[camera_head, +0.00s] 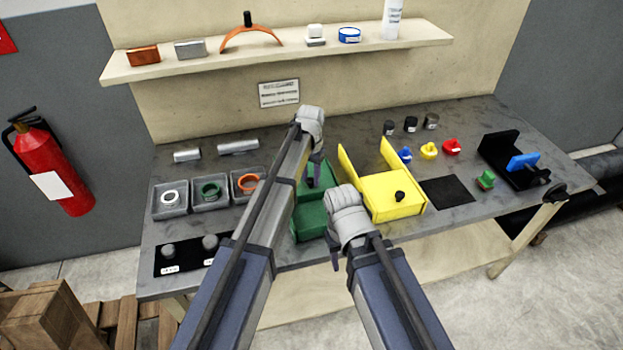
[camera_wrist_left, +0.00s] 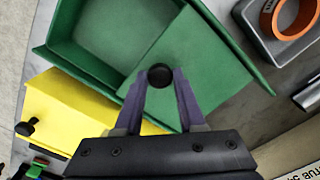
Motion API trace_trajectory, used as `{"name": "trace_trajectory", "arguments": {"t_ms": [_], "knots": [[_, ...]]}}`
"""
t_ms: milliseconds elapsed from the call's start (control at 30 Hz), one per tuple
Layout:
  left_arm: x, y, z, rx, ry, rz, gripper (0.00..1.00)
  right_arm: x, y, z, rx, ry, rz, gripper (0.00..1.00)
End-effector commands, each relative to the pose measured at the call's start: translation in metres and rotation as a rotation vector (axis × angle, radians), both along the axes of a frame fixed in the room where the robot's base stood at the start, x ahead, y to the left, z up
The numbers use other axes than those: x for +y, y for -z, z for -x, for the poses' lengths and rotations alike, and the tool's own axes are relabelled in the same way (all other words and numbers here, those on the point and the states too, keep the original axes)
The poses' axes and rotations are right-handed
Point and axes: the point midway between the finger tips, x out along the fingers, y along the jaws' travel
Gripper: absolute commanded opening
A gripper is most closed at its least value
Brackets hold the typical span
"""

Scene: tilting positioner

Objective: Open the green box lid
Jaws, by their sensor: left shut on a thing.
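The green box (camera_head: 309,222) stands on the workbench, partly hidden by my arms. In the left wrist view, its open interior (camera_wrist_left: 95,45) shows beside the flat green lid (camera_wrist_left: 205,75), which covers only part of the box. The lid has a round black knob (camera_wrist_left: 160,75). My left gripper (camera_head: 315,178) is over the lid's far part in the head view. In the left wrist view, its fingers (camera_wrist_left: 160,82) are closed around the knob. My right gripper (camera_head: 335,262) hangs near the bench's front edge, beside the green box; its finger gap is not clear.
A yellow box (camera_head: 395,190) with a black knob stands close to the right of the green box. Grey trays (camera_head: 210,196) with rings are at left. A black fixture (camera_head: 510,155) with a blue part stands at right. A shelf (camera_head: 290,48) runs above the bench.

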Motion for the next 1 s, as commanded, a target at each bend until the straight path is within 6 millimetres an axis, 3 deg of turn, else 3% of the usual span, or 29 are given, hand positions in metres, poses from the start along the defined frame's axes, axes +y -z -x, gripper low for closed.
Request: {"name": "trace_trajectory", "arguments": {"t_ms": [300, 667, 1000], "knots": [[0.0, 0.0, 0.0, 0.0, 0.0, 0.0, 0.69, 0.0, 0.0, 0.0, 0.0, 0.0, 0.0, 0.5], [0.0, -0.005, 0.0, 0.0, 0.0, 0.0, 0.69, 0.0, -0.005, 0.0, 0.0, 0.0, 0.0, 0.5], [0.0, -0.039, 0.0, 0.0, 0.0, 0.0, 0.69, 0.0, -0.039, 0.0, 0.0, -0.001, 0.0, 0.5]]}}
